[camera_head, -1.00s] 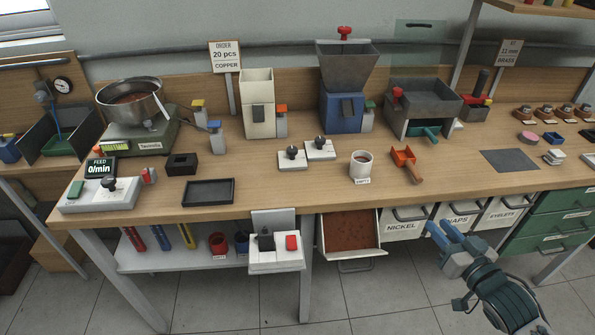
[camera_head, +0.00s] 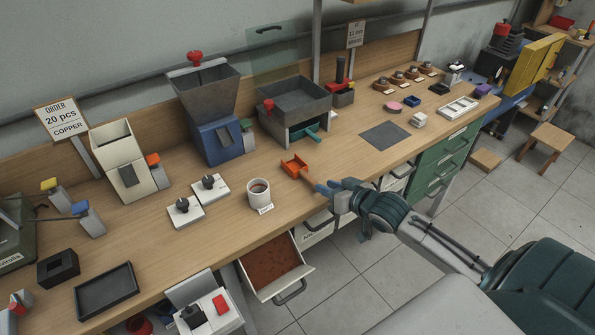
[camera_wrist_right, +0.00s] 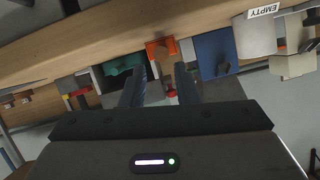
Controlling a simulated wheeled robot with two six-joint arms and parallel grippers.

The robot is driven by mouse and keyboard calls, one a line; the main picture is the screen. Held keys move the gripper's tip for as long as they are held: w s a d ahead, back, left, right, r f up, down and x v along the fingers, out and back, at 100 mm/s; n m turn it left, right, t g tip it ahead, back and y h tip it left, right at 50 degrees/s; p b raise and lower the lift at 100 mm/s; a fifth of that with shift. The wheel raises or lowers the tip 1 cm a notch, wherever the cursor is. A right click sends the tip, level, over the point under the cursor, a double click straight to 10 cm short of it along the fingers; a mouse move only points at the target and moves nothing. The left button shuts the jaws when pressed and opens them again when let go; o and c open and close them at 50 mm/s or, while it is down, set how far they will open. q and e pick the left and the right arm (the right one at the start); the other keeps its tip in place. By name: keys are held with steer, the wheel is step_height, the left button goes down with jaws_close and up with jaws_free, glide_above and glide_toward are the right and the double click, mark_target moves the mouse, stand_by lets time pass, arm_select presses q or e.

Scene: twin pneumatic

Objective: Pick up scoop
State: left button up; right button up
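The scoop has an orange pan (camera_head: 294,166) and lies near the front edge of the wooden bench in the head view. The handle is mostly hidden near my fingers. My right gripper (camera_head: 323,187) reaches in from the lower right, with its fingertips at the handle end of the scoop. In the right wrist view the two dark fingers (camera_wrist_right: 160,88) stand apart, and the orange pan (camera_wrist_right: 161,47) shows beyond and between their tips. I see no grip on the scoop. My left gripper is out of view.
A white cup (camera_head: 259,193) labelled EMPTY stands left of the scoop. A grey box-shaped bin (camera_head: 297,100) and a blue hopper (camera_head: 215,137) stand behind. An open drawer (camera_head: 274,263) with brown contents juts out below. A dark mat (camera_head: 385,136) lies flat to the right.

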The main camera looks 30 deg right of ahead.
mark_target(311, 178)
steer(key=x, duration=0.2)
steer(key=shift+w+a+f, duration=0.1)
steer(key=shift+w+a, duration=0.05)
steer(key=shift+w, duration=0.15)
steer(key=shift+w+a+f, duration=0.1)
steer(key=shift+w, duration=0.45)
steer(key=shift+p+x, duration=0.45)
steer(key=shift+x, duration=1.5)
steer(key=shift+s, duration=0.1)
jaws_close()
